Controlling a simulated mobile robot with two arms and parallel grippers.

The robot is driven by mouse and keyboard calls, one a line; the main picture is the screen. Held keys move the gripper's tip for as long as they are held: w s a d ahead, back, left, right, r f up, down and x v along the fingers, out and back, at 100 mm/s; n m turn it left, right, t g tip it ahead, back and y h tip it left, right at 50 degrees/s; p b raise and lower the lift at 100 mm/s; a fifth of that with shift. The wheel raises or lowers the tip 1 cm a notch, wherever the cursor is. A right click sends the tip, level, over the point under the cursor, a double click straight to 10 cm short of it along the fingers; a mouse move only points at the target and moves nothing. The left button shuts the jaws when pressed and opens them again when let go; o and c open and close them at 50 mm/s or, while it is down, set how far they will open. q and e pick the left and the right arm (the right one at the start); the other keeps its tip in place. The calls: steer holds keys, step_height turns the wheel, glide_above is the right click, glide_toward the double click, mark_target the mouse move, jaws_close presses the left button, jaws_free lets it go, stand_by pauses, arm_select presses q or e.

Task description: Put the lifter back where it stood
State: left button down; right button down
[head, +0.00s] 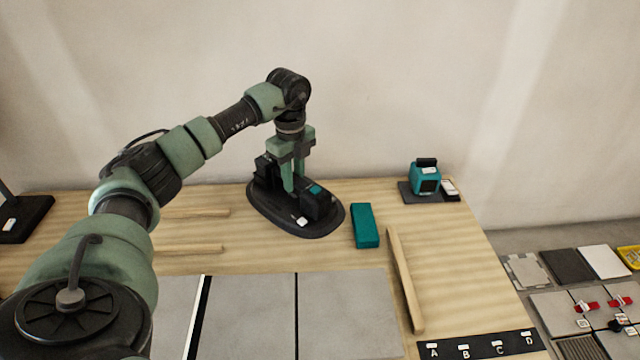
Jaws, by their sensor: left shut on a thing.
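My left gripper (296,183) points straight down over the table's back part, its green fingers closed on the lifter. The lifter (318,205) is a dark device with a teal patch and black blocks either side of the fingers. The part between the fingers is mostly hidden. It is upright at a dark oval base (284,228) with a small white label. I cannot tell whether the lifter rests fully on that base or is slightly above it. My right gripper is not in view.
A teal block (365,226) lies just right of the oval base. A teal device (425,178) stands on a dark pad at the back right. Wooden strips (405,280) and large grey tiles (340,310) lie in front. A lettered black strip (480,347) is at the front right.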

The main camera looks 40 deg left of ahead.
mark_target(295, 195)
arm_select(q)
steer(key=shift+w+a+f, duration=0.2)
steer(key=shift+w, duration=0.1)
steer(key=shift+f+b, duration=0.5)
steer(key=shift+b, duration=0.05)
steer(key=shift+f+b, duration=0.3)
steer(key=shift+f, duration=0.05)
step_height(295, 195, down, 2)
steer(key=shift+f+b, duration=0.1)
steer(key=shift+b, duration=0.9)
steer(key=shift+f+b, duration=0.6)
steer(key=shift+f, duration=0.1)
steer(key=shift+f+p, duration=0.25)
steer(key=shift+p, duration=0.15)
steer(key=shift+f, duration=0.5)
